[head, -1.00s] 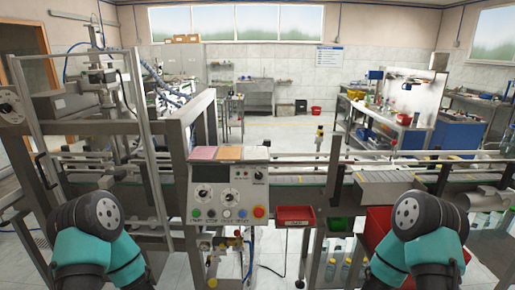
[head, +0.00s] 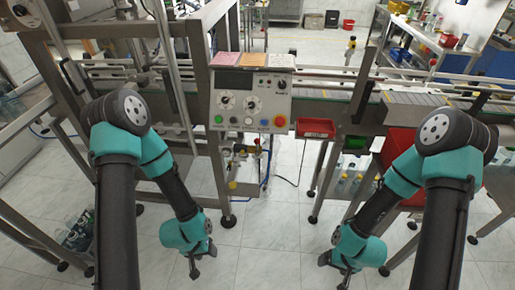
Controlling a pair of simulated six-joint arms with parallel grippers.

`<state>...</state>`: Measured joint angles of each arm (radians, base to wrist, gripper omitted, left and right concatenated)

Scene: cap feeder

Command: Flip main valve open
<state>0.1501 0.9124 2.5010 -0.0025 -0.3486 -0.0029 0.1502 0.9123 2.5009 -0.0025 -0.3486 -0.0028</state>
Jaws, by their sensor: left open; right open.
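A small valve and pipe assembly (head: 246,166) with yellow and red parts and a blue hose hangs below the control box (head: 250,98). It is too small to tell which part is the main valve or how its handle stands. My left gripper (head: 203,262) is open and empty, pointing down in front of the machine, below and left of the assembly. My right gripper (head: 335,270) is open and empty, low and to the right of the assembly. Neither gripper touches anything.
A red tray (head: 317,128) sits right of the control box. A conveyor (head: 335,98) runs behind. Metal frame legs (head: 218,150) stand beside the valve assembly. A black cable (head: 299,165) hangs to its right. The tiled floor (head: 275,235) between the grippers is clear.

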